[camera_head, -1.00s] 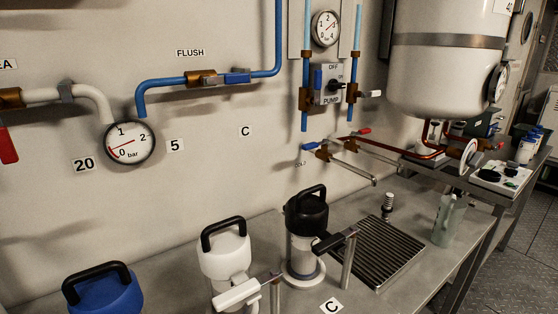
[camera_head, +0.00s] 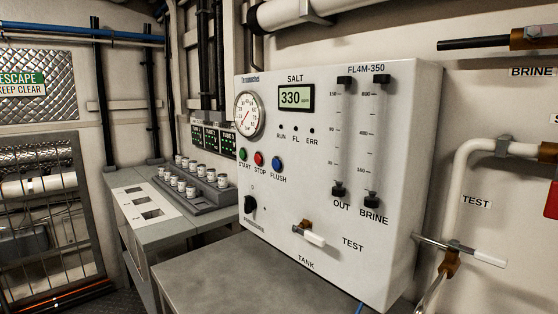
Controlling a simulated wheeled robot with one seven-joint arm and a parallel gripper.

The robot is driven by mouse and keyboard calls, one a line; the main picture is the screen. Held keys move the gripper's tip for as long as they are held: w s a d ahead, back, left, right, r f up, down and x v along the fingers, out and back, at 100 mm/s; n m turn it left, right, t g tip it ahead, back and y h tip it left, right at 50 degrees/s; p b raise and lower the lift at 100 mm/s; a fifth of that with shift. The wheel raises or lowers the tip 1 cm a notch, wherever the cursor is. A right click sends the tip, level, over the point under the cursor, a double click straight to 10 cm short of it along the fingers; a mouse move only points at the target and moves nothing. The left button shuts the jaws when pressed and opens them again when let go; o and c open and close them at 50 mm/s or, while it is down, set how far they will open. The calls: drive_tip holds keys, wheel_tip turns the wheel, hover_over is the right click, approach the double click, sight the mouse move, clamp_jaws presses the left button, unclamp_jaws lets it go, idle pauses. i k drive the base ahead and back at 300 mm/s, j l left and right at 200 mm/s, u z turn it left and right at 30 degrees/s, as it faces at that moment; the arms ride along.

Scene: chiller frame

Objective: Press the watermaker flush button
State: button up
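The watermaker panel (camera_head: 310,210) is a white box on the wall in the middle of the head view. Its blue FLUSH button (camera_head: 277,164) sits at the right end of a row of three. The red STOP button (camera_head: 258,158) and the green START button (camera_head: 243,154) are to its left. The salt display (camera_head: 295,97) above reads 330. My gripper is not in view, and nothing covers the buttons.
A white-handled valve (camera_head: 310,234) sticks out low on the panel, and another handle (camera_head: 470,252) sticks out at right. A bare metal bench (camera_head: 225,275) lies below the panel. A rack of white-capped jars (camera_head: 198,192) stands on a counter at left.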

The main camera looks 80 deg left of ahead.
sight(277, 164)
drive_tip(key=u, duration=1.75)
